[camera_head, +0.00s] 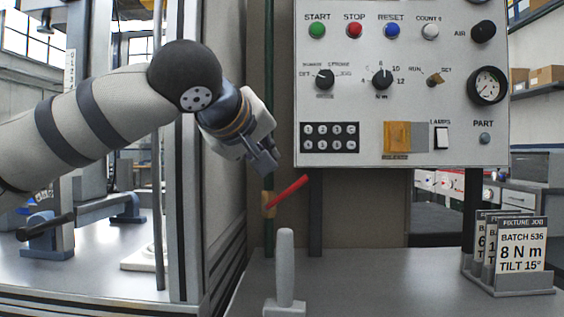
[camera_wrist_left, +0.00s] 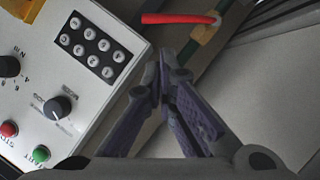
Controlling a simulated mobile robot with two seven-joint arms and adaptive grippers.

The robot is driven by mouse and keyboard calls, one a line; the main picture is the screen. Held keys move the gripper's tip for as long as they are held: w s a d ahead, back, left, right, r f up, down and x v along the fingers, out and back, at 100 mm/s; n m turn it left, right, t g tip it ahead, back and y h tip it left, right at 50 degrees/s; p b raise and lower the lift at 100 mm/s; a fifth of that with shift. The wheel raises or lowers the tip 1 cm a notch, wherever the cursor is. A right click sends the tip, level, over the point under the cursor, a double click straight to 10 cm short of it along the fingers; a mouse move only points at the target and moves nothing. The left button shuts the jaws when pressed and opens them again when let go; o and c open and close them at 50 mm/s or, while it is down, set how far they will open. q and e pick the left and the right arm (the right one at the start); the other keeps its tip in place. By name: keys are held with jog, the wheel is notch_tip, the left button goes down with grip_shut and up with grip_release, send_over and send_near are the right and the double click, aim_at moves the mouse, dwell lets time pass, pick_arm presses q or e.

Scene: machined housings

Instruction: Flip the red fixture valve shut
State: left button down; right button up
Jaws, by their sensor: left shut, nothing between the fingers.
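The red valve handle (camera_head: 289,190) sticks out up and to the right from a brass valve body (camera_head: 268,204) on a thin green vertical pipe (camera_head: 269,120), below the panel's lower left corner. My left gripper (camera_head: 267,168) is shut and empty, just above the valve, fingers pointing down. In the left wrist view the red handle (camera_wrist_left: 180,18) lies beyond the tips of my left gripper (camera_wrist_left: 165,55), with a visible gap. The brass body (camera_wrist_left: 205,30) is at the handle's right end there. My right gripper is not in view.
A white control panel (camera_head: 400,95) with buttons and knobs stands right of my left gripper. A grey upright lever (camera_head: 286,265) stands on the bench below the valve. Job cards (camera_head: 520,250) stand at the right. A metal frame (camera_head: 190,220) rises at the left.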

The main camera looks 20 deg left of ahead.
aim_at(286, 193)
pick_arm(q)
jog(key=x, duration=0.8)
jog(key=shift+w+f, duration=0.2)
jog(key=shift+w, duration=0.05)
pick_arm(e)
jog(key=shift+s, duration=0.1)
pick_arm(q)
jog(key=shift+r, duration=0.1)
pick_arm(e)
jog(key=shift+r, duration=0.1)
